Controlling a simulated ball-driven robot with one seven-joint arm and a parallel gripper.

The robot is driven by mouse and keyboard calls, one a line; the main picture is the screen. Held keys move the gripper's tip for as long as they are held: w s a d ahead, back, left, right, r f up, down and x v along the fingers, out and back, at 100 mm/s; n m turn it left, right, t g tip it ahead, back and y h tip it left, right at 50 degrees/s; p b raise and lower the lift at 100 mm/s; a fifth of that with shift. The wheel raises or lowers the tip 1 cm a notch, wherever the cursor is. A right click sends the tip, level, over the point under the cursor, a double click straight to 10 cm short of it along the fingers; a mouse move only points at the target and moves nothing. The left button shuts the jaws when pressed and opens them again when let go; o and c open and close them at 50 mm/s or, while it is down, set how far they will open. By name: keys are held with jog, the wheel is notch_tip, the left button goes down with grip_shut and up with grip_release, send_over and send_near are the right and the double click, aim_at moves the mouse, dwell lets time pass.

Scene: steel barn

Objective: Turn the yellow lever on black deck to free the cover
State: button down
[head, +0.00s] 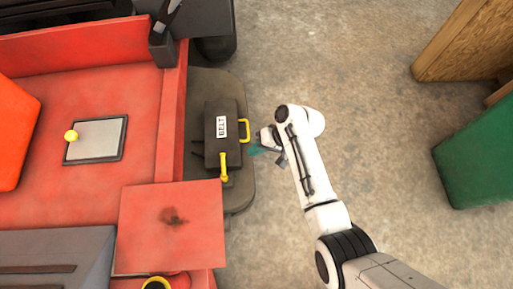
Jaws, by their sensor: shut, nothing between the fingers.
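The yellow lever (224,168) is at the near edge of the dark cover (213,155), on the black deck (235,194) beside the red machine. It lies roughly lengthwise in the picture, with its far end over the cover's edge. The cover bears a white "BELT" label and a yellow handle (244,129) on its right side. My gripper (256,150) is just right of the cover, below the handle and up and right of the lever, apart from the lever. Its teal fingers are shut and empty. My wrist partly hides the gripper.
The red machine body (150,215) fills the left, with a grey plate (95,139) and a yellow knob (71,135) on it. A black tyre (215,48) stands beyond the deck. Wooden boards (455,45) and a green box (480,150) are at right. Concrete floor between is clear.

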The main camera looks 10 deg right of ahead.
aim_at(233, 161)
jog(key=b+x, duration=0.2)
jog(key=x, duration=0.3)
jog(key=shift+a+f+b, duration=0.15)
jog(key=shift+f+b, duration=0.15)
jog(key=shift+f, duration=0.1)
jog(key=a, duration=0.1)
jog(key=a+b, duration=0.1)
jog(key=a, duration=0.1)
jog(key=shift+a+f, duration=0.15)
jog(key=shift+f, duration=0.25)
jog(key=shift+a+b, duration=0.35)
jog(key=shift+a, duration=0.15)
jog(key=shift+r+p, duration=0.15)
jog(key=shift+p, duration=0.15)
jog(key=shift+w+a+n, duration=0.1)
jog(key=shift+w+n, duration=0.05)
jog(key=shift+n, duration=0.15)
